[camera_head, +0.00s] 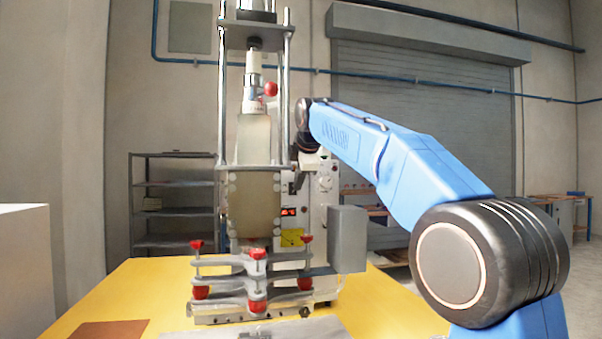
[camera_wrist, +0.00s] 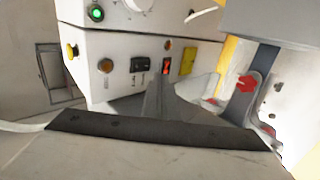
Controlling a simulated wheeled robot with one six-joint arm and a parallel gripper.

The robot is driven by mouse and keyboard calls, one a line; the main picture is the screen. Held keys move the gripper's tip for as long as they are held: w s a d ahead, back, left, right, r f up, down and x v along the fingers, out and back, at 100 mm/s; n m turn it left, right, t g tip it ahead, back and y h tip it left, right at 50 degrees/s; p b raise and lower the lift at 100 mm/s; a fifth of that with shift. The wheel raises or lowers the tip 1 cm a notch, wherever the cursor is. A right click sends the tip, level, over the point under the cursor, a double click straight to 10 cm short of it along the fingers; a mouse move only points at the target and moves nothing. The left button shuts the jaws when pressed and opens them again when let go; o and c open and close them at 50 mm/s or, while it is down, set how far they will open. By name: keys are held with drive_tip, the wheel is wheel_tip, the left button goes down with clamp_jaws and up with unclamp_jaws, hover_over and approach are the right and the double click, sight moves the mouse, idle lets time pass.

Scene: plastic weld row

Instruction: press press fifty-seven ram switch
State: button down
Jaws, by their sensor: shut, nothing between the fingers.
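The press (camera_head: 257,140) stands on the yellow table in the head view. Its pale control box (camera_head: 318,215) is behind the column, partly hidden. In the wrist view the box's front panel shows a black switch (camera_wrist: 143,64), a red-lit switch or display (camera_wrist: 167,67) and a yellow label (camera_wrist: 188,61). A green button (camera_wrist: 96,13) and a yellow knob (camera_wrist: 72,51) are farther left. I cannot read which is the ram switch. My gripper (camera_wrist: 160,88) is shut and empty, its tips just below the red-lit element; contact cannot be told. It is hidden in the head view.
The red-knobbed fixture (camera_head: 255,280) sits low on the press, and a grey box (camera_head: 347,238) stands at its right. The yellow table (camera_head: 385,300) has free room at right. A brown sheet (camera_head: 112,330) lies front left. Shelves (camera_head: 172,205) stand behind.

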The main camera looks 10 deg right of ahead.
sight(293, 192)
drive_tip(key=shift+w+f, duration=0.25)
drive_tip(key=shift+w, duration=0.6)
drive_tip(key=shift+w+f, duration=0.25)
drive_tip(key=shift+w, duration=0.6)
drive_tip(key=shift+w+f, duration=0.25)
drive_tip(key=shift+w, duration=0.6)
drive_tip(key=shift+w+f, duration=0.15)
drive_tip(key=shift+w, duration=0.1)
drive_tip(key=shift+s, duration=0.1)
wheel_tip(293, 192, up, 2)
